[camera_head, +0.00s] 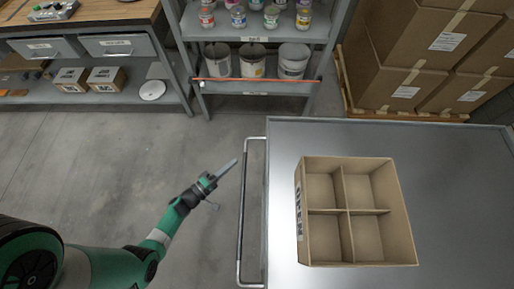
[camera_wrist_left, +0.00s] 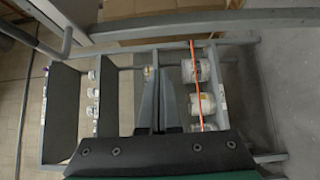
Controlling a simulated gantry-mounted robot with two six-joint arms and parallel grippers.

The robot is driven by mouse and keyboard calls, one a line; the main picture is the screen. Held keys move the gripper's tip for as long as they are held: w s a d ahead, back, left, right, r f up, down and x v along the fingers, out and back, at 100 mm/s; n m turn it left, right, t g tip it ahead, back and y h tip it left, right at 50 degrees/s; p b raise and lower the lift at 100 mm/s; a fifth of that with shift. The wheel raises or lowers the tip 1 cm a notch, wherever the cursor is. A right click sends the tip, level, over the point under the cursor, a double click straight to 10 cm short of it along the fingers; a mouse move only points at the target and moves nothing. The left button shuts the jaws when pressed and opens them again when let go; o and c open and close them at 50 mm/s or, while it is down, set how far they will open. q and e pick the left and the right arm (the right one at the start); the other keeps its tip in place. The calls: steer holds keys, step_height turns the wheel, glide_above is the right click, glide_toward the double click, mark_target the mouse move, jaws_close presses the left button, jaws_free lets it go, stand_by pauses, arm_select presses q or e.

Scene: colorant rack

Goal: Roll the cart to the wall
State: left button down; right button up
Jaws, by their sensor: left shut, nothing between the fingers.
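The cart (camera_head: 450,225) has a flat grey metal top and fills the right of the head view, running past its lower and right edges. My left gripper (camera_head: 235,163) is shut and empty, just left of the handle's upper part in the picture. I cannot tell whether it touches the bar. In the left wrist view the gripper fingers (camera_wrist_left: 156,85) point away together, with nothing between them. My right gripper is not in view.
A cardboard divider box (camera_head: 357,210) with empty compartments sits on the cart. A shelf rack (camera_head: 258,30) with paint cans stands behind, a workbench (camera_head: 90,25) at back left. Stacked cartons (camera_head: 410,60) on a pallet stand at back right. Floor left of the cart is clear.

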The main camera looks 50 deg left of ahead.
arm_select(q)
steer(key=w+d+b, duration=0.2)
steer(key=w+b, duration=0.3)
steer(key=w, duration=0.5)
steer(key=shift+w, duration=0.3)
